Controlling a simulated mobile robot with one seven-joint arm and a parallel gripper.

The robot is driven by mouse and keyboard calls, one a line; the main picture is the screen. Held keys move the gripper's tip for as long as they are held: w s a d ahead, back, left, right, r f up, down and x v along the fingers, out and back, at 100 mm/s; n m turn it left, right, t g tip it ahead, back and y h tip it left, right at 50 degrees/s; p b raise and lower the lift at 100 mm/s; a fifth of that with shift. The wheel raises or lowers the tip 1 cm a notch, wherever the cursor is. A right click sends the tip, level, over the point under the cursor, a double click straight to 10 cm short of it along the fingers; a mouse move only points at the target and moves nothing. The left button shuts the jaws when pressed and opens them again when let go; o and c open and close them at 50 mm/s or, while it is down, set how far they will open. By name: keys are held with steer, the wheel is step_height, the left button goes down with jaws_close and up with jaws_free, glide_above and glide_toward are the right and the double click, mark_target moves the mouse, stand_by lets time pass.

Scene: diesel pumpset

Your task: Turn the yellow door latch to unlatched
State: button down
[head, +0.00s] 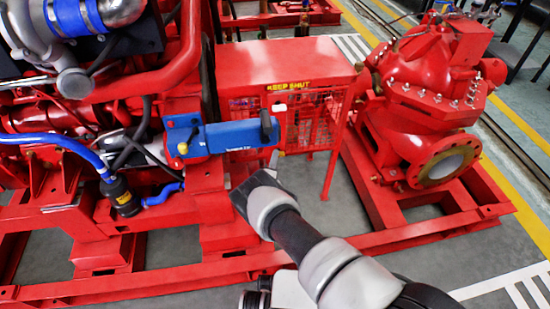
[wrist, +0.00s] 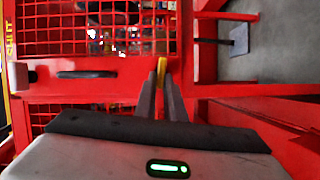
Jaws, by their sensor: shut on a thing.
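The yellow door latch (wrist: 161,68) shows in the wrist view as a small upright yellow piece on the red frame below the mesh door (wrist: 98,32). My gripper (wrist: 161,80) has its two dark fingers closed on either side of the latch, gripping it. In the head view my gripper (head: 276,160) is in front of the red mesh guard, just below the blue box. The latch cannot be made out in that view. The "KEEP SHUT" label (head: 288,86) is on the guard's upper edge.
A blue box (head: 230,136) with a dark end juts out just above my gripper. A dark handle (wrist: 87,74) lies left of the latch in the wrist view. The red pump (head: 430,95) stands to the right. A red base rail (head: 160,279) runs below my arm.

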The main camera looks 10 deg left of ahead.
steer(key=shift+f+n+t, duration=0.15)
steer(key=shift+n+t, duration=0.15)
steer(key=shift+n, duration=0.4)
steer(key=c, duration=1.8)
jaws_free()
steer(key=shift+c, duration=0.2)
steer(key=shift+s, duration=0.1)
